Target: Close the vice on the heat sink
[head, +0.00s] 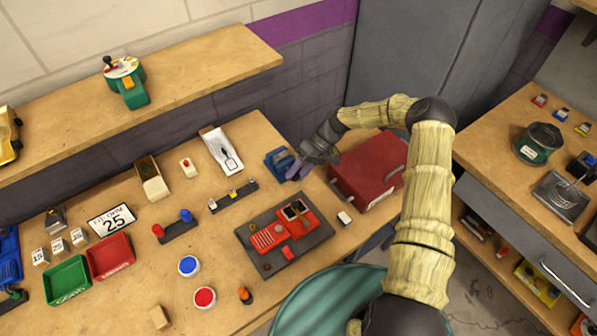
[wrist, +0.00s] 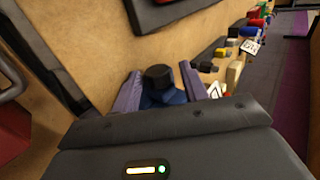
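A blue vice (head: 278,162) stands on the wooden workbench, left of a red toolbox. In the wrist view the blue vice body (wrist: 168,98) shows low between my fingers, with a dark round knob (wrist: 158,72) in front of it. My gripper (head: 297,170) is at the vice's right side, with its purple fingers pointing toward it. In the wrist view my gripper (wrist: 160,78) has its fingers apart, one on each side of the knob, with gaps visible. I cannot make out the heat sink; the vice jaws are largely hidden.
The red toolbox (head: 370,168) stands close right of my gripper. A dark tray with a red device (head: 284,236) lies in front, with a small white block (head: 344,217) beside it. A white tray (head: 221,150) lies left of the vice.

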